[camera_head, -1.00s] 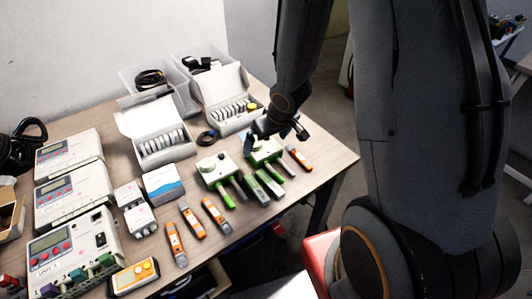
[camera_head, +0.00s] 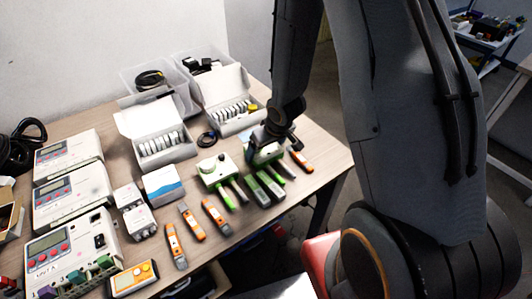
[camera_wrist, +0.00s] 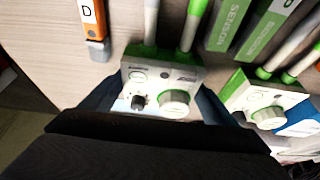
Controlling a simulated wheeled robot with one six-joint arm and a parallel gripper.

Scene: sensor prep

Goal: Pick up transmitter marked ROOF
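Two white-and-green boxes with knobs and rods stand on the table; no ROOF marking is legible on either. The right box (camera_head: 266,153) is partly hidden by my gripper (camera_head: 270,140). In the wrist view the same box (camera_wrist: 163,78) sits between my two dark fingers (camera_wrist: 158,104), one along each side. The fingers look spread, and no clear contact shows. The other box (camera_head: 214,168) stands to the left in the head view, and at the right edge area of the wrist view (camera_wrist: 262,100).
Green SENSOR packs (camera_head: 262,187) lie in front of the boxes. An orange tester (camera_head: 300,158), marked D in the wrist view (camera_wrist: 93,20), lies beside the right box. A white case (camera_head: 228,100) stands behind. More orange testers (camera_head: 192,222) lie left.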

